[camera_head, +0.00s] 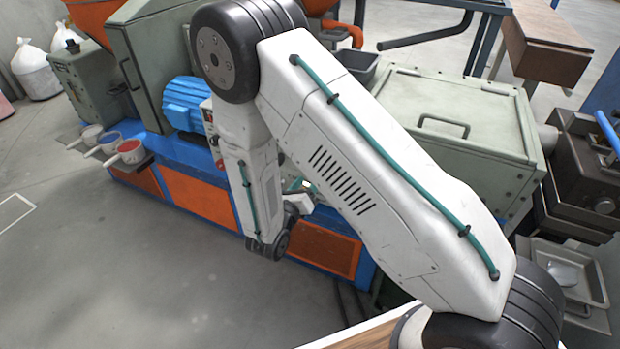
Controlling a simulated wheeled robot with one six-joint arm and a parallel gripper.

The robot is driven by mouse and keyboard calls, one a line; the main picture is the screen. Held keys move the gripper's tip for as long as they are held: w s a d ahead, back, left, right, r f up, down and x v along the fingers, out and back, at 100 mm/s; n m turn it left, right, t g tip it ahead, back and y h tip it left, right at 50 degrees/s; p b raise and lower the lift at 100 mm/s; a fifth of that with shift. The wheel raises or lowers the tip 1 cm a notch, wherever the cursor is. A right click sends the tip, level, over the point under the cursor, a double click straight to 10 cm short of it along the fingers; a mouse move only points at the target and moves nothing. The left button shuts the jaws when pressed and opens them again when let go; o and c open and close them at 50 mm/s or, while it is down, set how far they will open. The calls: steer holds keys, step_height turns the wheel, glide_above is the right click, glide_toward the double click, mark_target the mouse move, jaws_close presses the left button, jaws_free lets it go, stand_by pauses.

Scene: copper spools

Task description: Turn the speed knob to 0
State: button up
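A small control panel with red parts (209,122) shows on the machine beside the blue motor, at the left edge of my forearm. I cannot make out a speed knob or its setting; my arm covers much of this area. My white arm reaches across the middle of the view, with its wrist low in front of the machine's orange panels. The end of my arm, around my gripper (301,186), shows only as a small piece behind the upper link. Its fingers are hidden, so I cannot see whether they are open or hold anything.
The blue motor (187,103) sits on the blue machine base (197,160). Several pots with handles (128,152) stand on a side shelf at left. A grey-green lidded box (455,125) is at right, beside dark machinery (585,180). The grey floor (130,260) at lower left is clear.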

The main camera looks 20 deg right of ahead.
steer(key=v, duration=0.5)
steer(key=shift+s+a, duration=0.25)
steer(key=shift+a, duration=0.05)
steer(key=s+d+r+m+g, duration=0.5)
steer(key=s+m+g, duration=0.2)
steer(key=m, duration=0.2)
steer(key=s+d+r+m+g, duration=0.4)
steer(key=s+r+m+g, duration=0.1)
steer(key=s+m+g, duration=0.3)
steer(key=s+r+m+t+y, duration=0.1)
steer(key=s+r+m+y, duration=0.5)
steer(key=r+m, duration=0.2)
steer(key=s+r+m+t+y, duration=0.2)
steer(key=s+r+m+y, duration=0.4)
steer(key=r+m, duration=0.2)
step_height(320, 180, up, 3)
steer(key=shift+d+f+t+y, duration=0.2)
steer(key=shift+d+t+y, duration=0.1)
steer(key=shift+d+y, duration=0.15)
